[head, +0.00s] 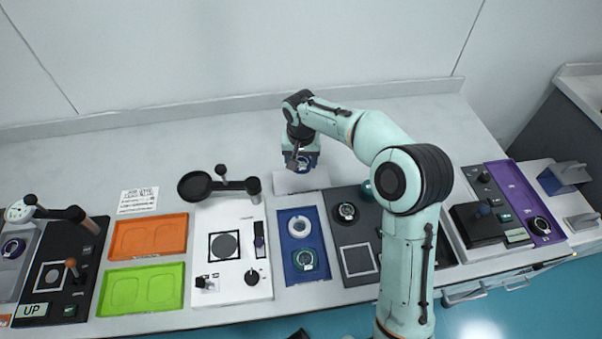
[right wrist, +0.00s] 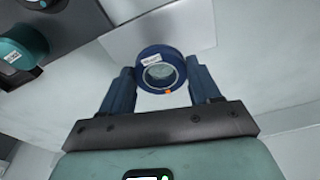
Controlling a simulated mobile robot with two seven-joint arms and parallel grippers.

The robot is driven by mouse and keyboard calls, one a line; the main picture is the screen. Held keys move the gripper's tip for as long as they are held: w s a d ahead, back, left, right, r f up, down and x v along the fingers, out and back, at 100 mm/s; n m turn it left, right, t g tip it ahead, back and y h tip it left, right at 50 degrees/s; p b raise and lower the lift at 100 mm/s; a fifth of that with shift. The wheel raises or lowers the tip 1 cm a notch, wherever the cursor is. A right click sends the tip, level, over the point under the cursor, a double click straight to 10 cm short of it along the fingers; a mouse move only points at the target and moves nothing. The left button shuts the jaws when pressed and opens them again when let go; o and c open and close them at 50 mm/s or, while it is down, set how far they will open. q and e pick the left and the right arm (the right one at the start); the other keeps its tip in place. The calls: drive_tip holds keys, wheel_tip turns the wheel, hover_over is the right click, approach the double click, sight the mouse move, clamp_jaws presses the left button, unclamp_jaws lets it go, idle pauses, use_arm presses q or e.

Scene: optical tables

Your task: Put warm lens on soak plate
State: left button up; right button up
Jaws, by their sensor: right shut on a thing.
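My right gripper (head: 301,155) is at the back middle of the table in the head view. It is shut on a blue ring-mounted lens (right wrist: 150,57) with a white label and an orange mark, which sits between both fingers in the right wrist view. The lens also shows small under the gripper in the head view (head: 305,163). A pale flat plate (head: 318,181), probably the soak plate, lies just below the gripper and shows behind the lens in the wrist view (right wrist: 190,27). I cannot tell whether the lens touches it. My left gripper is not in view.
A blue tray (head: 299,244) holds a white ring and another ring-mounted lens. Left of it are a white station (head: 226,285), an orange tray (head: 150,237) and a green tray (head: 142,290). A dark panel (head: 343,232) stands right of the blue tray. The back of the table is mostly clear.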

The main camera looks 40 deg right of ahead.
sight(301, 180)
wheel_tip(301, 180, down, 6)
drive_tip(key=shift+r, duration=0.1)
drive_tip(key=shift+b, duration=0.3)
drive_tip(key=o, duration=1.1)
drive_tip(key=r, duration=0.8)
drive_tip(key=s+a+r+p, duration=0.1)
drive_tip(key=r, duration=0.3)
